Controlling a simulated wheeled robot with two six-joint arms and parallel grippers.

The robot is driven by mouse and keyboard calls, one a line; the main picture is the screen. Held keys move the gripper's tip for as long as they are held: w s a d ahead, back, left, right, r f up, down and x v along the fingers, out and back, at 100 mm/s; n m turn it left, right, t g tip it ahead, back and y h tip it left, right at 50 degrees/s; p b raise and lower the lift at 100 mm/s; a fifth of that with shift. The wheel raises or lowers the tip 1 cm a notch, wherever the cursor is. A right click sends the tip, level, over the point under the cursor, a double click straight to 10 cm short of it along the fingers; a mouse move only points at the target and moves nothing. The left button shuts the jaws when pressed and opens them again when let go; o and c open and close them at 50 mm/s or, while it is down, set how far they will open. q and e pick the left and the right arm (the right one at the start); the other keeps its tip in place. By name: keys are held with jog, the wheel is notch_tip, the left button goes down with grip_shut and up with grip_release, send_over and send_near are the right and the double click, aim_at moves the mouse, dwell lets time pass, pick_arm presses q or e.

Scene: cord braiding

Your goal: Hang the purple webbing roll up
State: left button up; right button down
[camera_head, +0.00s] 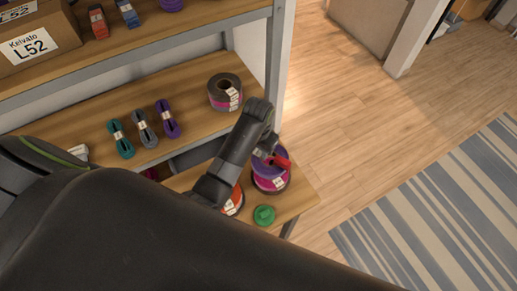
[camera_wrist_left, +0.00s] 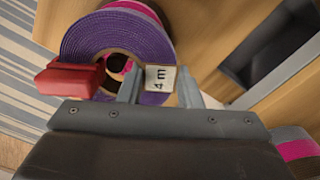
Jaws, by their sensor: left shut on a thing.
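The purple webbing roll (camera_head: 269,184) is at the right end of the lower shelf board, with a pink band and a white label. In the left wrist view the roll (camera_wrist_left: 84,42) shows its wound purple face and open core. My left gripper (camera_head: 266,152) is at the roll from above. In the left wrist view my left gripper (camera_wrist_left: 160,87) has its fingers either side of the roll's wall, at a white "4 m" label (camera_wrist_left: 160,77), shut on it. I cannot tell whether the roll touches the board. My right gripper is not in view.
A red block (camera_wrist_left: 70,79) is beside the left fingers. An orange roll (camera_head: 235,200) and a green disc (camera_head: 264,215) are close to the purple roll. Open floor (camera_head: 345,120) is to the right.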

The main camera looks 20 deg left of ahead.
pick_arm(q)
jog(key=c, duration=0.4)
jog(key=shift+s+f, duration=0.1)
jog(key=shift+f, duration=0.45)
jog(key=shift+c, duration=0.4)
jog(key=o, duration=1.2)
jog(key=shift+o, duration=1.4)
jog(key=shift+a, duration=0.1)
